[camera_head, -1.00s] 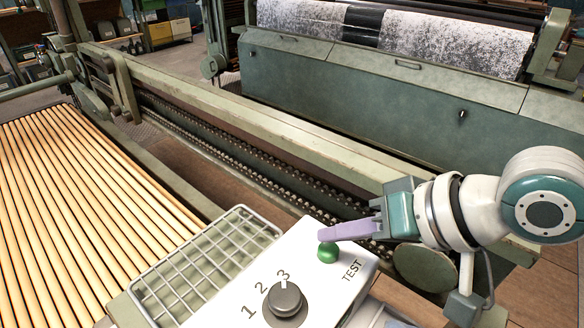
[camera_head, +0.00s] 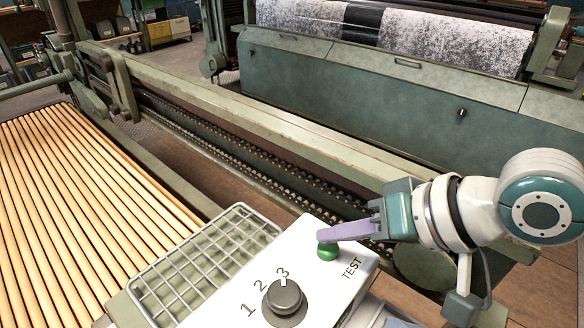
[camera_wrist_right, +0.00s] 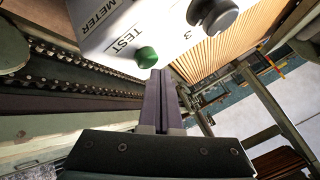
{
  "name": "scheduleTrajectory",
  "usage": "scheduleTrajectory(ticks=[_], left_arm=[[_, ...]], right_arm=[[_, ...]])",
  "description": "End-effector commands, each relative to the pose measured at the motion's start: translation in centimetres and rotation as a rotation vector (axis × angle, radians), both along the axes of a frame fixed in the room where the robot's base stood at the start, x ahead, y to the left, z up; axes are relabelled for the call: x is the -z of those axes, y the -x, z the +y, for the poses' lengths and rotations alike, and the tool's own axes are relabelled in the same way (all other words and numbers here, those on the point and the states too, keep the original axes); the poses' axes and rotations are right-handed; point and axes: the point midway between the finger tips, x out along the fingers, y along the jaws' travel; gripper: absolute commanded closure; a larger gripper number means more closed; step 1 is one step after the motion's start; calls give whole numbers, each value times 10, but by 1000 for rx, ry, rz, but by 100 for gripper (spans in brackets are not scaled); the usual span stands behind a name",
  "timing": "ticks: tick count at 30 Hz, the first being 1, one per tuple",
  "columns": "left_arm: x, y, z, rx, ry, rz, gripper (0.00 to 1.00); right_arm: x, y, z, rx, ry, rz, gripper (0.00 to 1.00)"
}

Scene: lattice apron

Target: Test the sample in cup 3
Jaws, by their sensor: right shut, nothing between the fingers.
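The white test box (camera_head: 318,262) stands at the lower middle of the head view, with a dark grey knob (camera_head: 284,296) and the numbers 1, 2 and 3. The knob's white mark points to 3. The green TEST button (camera_head: 327,251) is on the same top face; it also shows in the right wrist view (camera_wrist_right: 146,57). My right gripper (camera_head: 320,235) is shut and empty, its lilac fingertips at the button. I cannot tell whether they touch it. My left gripper is not in view. I cannot make out any cup.
A pale wire rack (camera_head: 205,262) sits left of the box. A slatted wooden bed (camera_head: 85,190) fills the left side. A long green machine beam (camera_head: 250,125) runs behind the box, and a big green machine (camera_head: 390,95) with speckled cloth stands farther back.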

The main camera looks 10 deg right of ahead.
Motion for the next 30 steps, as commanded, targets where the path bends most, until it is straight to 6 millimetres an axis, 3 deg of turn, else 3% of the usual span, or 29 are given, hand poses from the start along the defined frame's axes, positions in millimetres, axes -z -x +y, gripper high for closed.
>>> scheduleTrajectory(ticks=[30], left_arm=[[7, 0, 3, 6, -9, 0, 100]], right_arm=[[10, 0, 0, 1, 0, 1, 100]])
